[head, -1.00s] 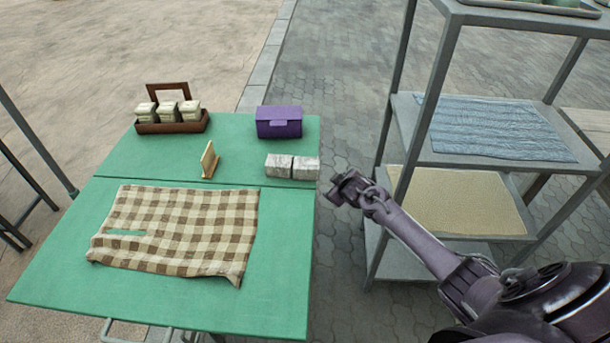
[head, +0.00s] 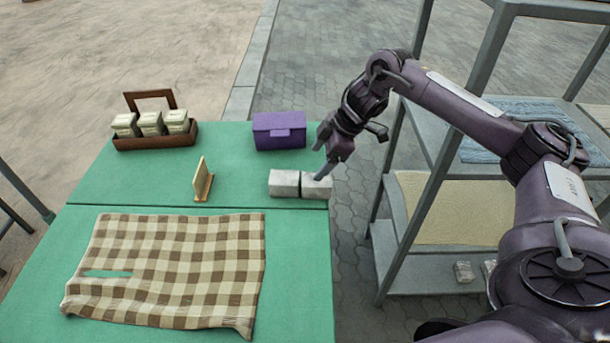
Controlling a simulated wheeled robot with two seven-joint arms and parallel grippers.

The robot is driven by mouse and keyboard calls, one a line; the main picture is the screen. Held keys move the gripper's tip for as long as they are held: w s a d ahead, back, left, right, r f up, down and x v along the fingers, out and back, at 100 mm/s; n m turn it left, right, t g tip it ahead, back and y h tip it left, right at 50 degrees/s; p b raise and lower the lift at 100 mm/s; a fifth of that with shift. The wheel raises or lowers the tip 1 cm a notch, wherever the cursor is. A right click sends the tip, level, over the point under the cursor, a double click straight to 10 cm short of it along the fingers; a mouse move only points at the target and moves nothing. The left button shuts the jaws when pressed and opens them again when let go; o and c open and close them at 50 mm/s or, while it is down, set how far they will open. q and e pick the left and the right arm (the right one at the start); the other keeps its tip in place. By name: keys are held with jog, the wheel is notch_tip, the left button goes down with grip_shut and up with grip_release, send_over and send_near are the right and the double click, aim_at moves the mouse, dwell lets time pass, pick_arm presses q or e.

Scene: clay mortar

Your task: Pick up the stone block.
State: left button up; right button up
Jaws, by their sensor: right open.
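Two pale grey stone blocks sit side by side near the green table's right edge, a left block (head: 284,184) and a right block (head: 314,190). My right gripper (head: 322,173) points down at the right block from above, with its fingertips at the block's upper part. It is open. A finger covers part of the right block's top, and I cannot tell whether it touches. My left gripper is out of view.
A purple box (head: 279,131), a brown carrier with jars (head: 155,137) and a small wooden stand (head: 203,180) are on the table (head: 140,190). A checked cloth (head: 170,265) lies in front. A metal shelf unit (head: 430,280) stands right, with small blocks (head: 463,271) low down.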

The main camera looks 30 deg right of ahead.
aim_at(316, 185)
jog(key=shift+s+d+f+g, duration=0.1)
jog(key=shift+s+d+g, duration=0.35)
jog(key=shift+s, duration=0.4)
jog(key=shift+s+d+f, duration=0.1)
jog(key=shift+s+f, duration=0.05)
jog(key=shift+s, duration=0.2)
jog(key=x, duration=0.7)
jog(key=shift+f+b, duration=0.1)
jog(key=shift+b, duration=0.25)
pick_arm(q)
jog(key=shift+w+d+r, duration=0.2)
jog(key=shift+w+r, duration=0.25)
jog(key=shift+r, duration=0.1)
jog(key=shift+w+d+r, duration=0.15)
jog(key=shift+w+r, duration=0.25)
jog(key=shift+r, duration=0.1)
pick_arm(e)
jog(key=shift+s, duration=0.1)
jog(key=c, duration=1.4)
